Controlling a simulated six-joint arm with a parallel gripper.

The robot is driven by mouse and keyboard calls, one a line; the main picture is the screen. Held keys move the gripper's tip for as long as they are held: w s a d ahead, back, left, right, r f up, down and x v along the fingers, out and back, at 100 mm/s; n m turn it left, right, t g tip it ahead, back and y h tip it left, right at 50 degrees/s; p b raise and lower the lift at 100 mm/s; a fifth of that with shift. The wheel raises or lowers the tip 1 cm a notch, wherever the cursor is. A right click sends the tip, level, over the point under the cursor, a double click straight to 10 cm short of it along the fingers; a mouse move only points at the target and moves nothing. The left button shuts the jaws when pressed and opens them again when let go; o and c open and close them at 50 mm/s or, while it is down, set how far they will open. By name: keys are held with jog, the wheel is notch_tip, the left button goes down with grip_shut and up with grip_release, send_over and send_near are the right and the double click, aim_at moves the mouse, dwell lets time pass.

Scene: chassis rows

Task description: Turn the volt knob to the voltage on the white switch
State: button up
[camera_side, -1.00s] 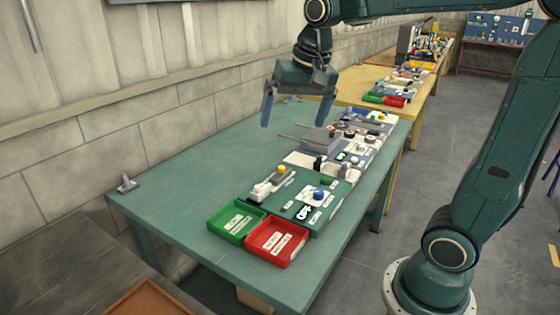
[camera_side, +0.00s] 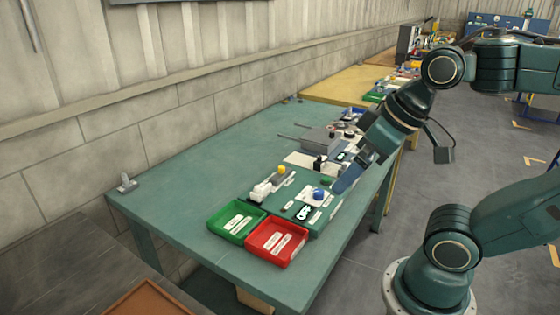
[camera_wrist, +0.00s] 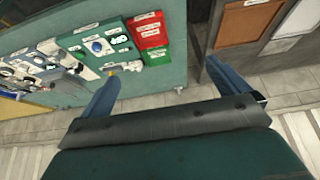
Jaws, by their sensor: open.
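My gripper (camera_side: 354,172) is open and empty at the right side of the green table, near the right edge of the row of panels. Its two blue fingers (camera_wrist: 165,90) stand wide apart in the wrist view. A blue knob (camera_side: 318,194) sits on a white plate on the nearest green panel, left of the gripper. It also shows in the wrist view (camera_wrist: 97,46). I cannot tell whether it is the volt knob. White blocks with a yellow button (camera_side: 281,169) stand at its left. The white switch and its label are too small to make out.
A green bin (camera_side: 237,222) and a red bin (camera_side: 275,242) sit at the table's near end. A grey box (camera_side: 316,139) with rods stands farther back among the panels. The left side of the green table (camera_side: 190,178) is mostly clear, beside a block wall.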

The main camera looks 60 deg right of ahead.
jog(key=shift+c, duration=0.2)
jog(key=shift+w, duration=0.1)
jog(key=c, duration=0.7)
jog(key=shift+w+d+r, duration=0.1)
jog(key=shift+w+d, duration=0.05)
jog(key=shift+c, duration=1.4)
jog(key=w+d+f+n+g, duration=0.3)
jog(key=w+d+n, duration=0.1)
jog(key=w+d, duration=0.8)
jog(key=w+d+f+n+g, duration=0.2)
jog(key=w+d+f, duration=0.3)
jog(key=d+f, duration=0.5)
jog(key=d+n, duration=0.1)
jog(key=d, duration=0.2)
jog(key=shift+n+g, duration=0.3)
jog(key=shift+n, duration=0.1)
jog(key=shift+f, duration=0.2)
